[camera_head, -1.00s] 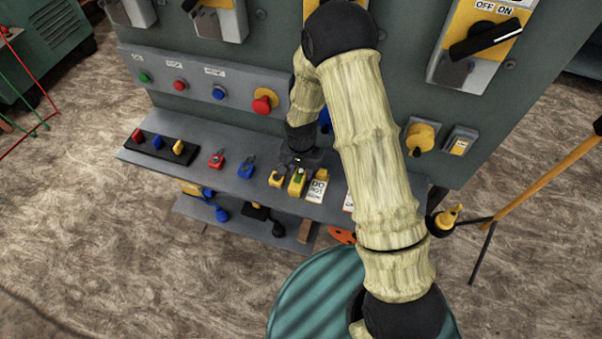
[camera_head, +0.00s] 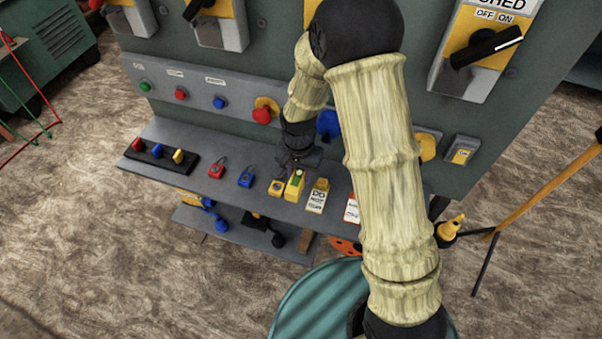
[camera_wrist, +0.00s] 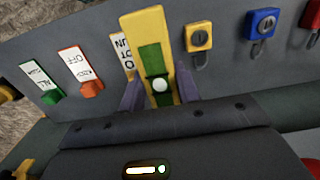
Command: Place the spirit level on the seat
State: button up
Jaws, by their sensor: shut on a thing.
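The spirit level is a yellow block with a green vial (camera_head: 294,188), at the middle of the grey shelf in the head view. My gripper (camera_head: 297,167) is over its far end. In the wrist view the spirit level (camera_wrist: 151,32) stands out between the two grey fingers of my gripper (camera_wrist: 160,92), which are shut on it. Whether its underside touches the shelf cannot be told. I cannot make out a seat with certainty in either view.
The grey shelf (camera_head: 180,136) runs below a green panel with buttons and switches. A yellow padlock (camera_head: 276,187) lies left of the level, white tags (camera_head: 318,197) right. Blue and red padlocks and a black strip (camera_head: 160,153) are further left. An orange-yellow pole (camera_head: 553,190) stands right.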

jog(key=s+a+b, duration=0.1)
jog(key=s+a, duration=0.2)
jog(key=s, duration=0.5)
jog(key=s+a+b, duration=0.1)
jog(key=s+a, duration=0.2)
jog(key=s, duration=0.5)
jog(key=shift+s, duration=0.35)
jog(key=shift+w, duration=0.1)
